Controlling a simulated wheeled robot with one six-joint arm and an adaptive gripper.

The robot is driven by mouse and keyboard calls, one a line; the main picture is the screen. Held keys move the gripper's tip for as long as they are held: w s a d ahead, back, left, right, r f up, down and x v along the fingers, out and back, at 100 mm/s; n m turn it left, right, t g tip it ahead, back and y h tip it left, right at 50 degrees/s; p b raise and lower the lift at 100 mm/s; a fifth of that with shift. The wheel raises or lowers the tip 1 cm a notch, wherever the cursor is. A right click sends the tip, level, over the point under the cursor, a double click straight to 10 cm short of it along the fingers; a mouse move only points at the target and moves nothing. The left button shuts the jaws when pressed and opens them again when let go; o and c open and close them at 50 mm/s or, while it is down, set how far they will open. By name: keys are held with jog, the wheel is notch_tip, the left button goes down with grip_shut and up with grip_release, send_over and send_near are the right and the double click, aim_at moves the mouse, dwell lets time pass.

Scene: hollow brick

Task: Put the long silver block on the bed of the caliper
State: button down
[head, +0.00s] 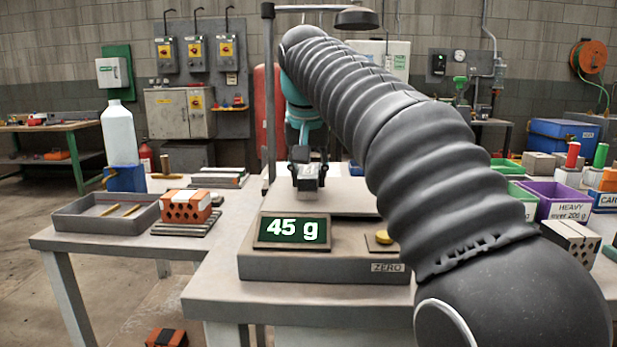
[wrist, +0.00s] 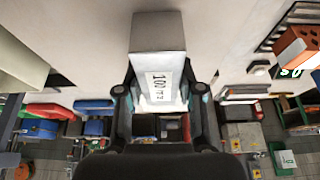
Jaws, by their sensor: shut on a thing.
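My gripper (head: 308,167) is above the far left part of the scale's pan in the head view, pointing down. It is shut on a silver block (head: 308,184). In the wrist view the silver block (wrist: 158,35) lies between the two fingers and stretches away from my gripper (wrist: 160,93). A white label reading "100" with smaller letters is on its near face. I cannot tell whether the block touches the pan. I cannot make out the caliper in either view.
The scale (head: 320,266) stands on the front table and its display (head: 293,230) reads 45 g. A grey tray (head: 85,222) and an orange hollow brick (head: 186,207) are on the left table. A purple bin (head: 556,203) labelled HEAVY stands at right. My arm hides the middle right.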

aim_at(309, 168)
notch_tip(309, 168, up, 4)
jog(key=shift+r+p, duration=0.2)
jog(key=shift+p, duration=0.85)
jog(key=s+d+r, duration=0.1)
jog(key=d+r, duration=0.2)
jog(key=d, duration=0.2)
jog(key=s+d+r+p, duration=0.1)
jog(key=d+r, duration=0.3)
jog(key=d, duration=0.2)
jog(key=shift+s+d, duration=0.25)
